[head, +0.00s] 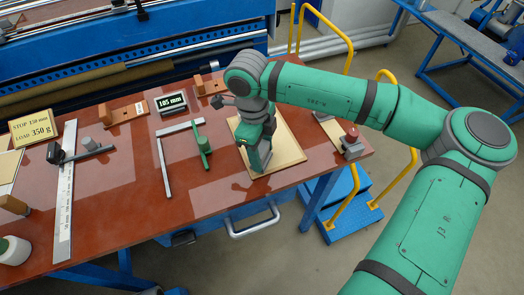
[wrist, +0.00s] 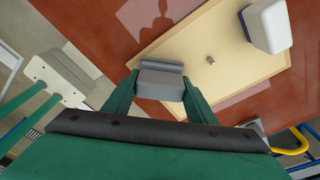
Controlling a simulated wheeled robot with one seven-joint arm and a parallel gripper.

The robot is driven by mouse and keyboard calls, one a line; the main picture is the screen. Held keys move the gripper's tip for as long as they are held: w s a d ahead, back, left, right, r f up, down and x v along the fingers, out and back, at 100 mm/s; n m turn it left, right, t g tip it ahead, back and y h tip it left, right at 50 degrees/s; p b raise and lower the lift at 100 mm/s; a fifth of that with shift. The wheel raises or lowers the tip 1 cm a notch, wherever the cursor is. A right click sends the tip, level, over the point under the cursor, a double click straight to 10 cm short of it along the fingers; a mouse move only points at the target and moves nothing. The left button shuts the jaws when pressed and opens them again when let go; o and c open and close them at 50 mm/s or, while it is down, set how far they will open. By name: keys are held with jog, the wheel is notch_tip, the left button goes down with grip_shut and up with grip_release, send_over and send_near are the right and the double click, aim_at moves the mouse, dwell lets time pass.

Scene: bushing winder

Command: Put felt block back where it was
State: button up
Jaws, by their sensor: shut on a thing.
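My gripper (head: 258,165) points down over the tan board (head: 288,152) near the right end of the red-brown bench. In the wrist view my gripper (wrist: 160,88) is shut on a grey block (wrist: 160,82), which I take to be the felt block. The block sits between both fingertips. Behind it lies the tan board (wrist: 185,45), with a small metal pin (wrist: 211,60) standing on its bare face. I cannot tell whether the block touches the board. In the head view the block is mostly hidden by my gripper.
A red button (head: 352,134) stands at the right corner.

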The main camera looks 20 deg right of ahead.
jog(key=o, duration=1.1)
jog(key=shift+f, duration=0.1)
notch_tip(320, 180, up, 12)
jog(key=w+a, duration=0.1)
dwell(0.3)
